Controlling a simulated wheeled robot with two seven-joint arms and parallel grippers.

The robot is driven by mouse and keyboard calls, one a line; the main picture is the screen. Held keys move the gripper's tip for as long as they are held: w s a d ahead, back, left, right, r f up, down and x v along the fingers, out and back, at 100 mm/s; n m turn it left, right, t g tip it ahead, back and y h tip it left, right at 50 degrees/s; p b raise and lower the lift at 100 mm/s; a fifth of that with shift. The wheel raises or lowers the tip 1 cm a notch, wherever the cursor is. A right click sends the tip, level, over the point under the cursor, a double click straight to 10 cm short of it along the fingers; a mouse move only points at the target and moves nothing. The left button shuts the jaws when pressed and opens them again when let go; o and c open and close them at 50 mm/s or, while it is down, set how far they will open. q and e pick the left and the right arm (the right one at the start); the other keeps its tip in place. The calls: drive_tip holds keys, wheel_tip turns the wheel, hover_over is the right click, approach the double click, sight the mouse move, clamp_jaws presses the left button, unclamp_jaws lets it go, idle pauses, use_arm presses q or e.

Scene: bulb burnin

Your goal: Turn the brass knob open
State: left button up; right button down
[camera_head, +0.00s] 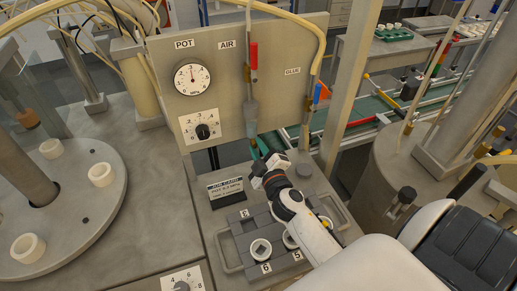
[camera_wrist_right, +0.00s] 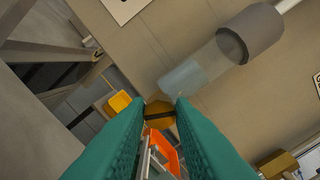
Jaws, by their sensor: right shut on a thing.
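The brass knob (camera_wrist_right: 159,114) shows between my fingertips in the right wrist view, with a dark slot across its face. In the head view I cannot make it out behind my gripper. My right gripper (camera_head: 262,149) reaches the foot of the upright panel below the AIR line. Its teal fingers (camera_wrist_right: 161,104) are shut on the knob, one on each side. A clear cylinder with a grey collar (camera_wrist_right: 250,35) stands close to the fingertips. In the head view this cylinder (camera_head: 251,118) hangs under the red-handled AIR valve (camera_head: 254,56). My left gripper is not in view.
The panel (camera_head: 225,90) carries a POT gauge (camera_head: 192,79), a dial (camera_head: 203,131) and a GLUE line valve (camera_head: 317,93). A job card (camera_head: 226,190) and a grey tray with white cups (camera_head: 259,249) stand below. A round table (camera_head: 90,220) is at left.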

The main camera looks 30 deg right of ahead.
drive_tip(key=n, duration=0.5)
idle(0.5)
drive_tip(key=c, duration=1.3)
unclamp_jaws()
drive_tip(key=shift+o, duration=0.2)
drive_tip(key=b+v, duration=0.3)
drive_tip(key=v, duration=0.9)
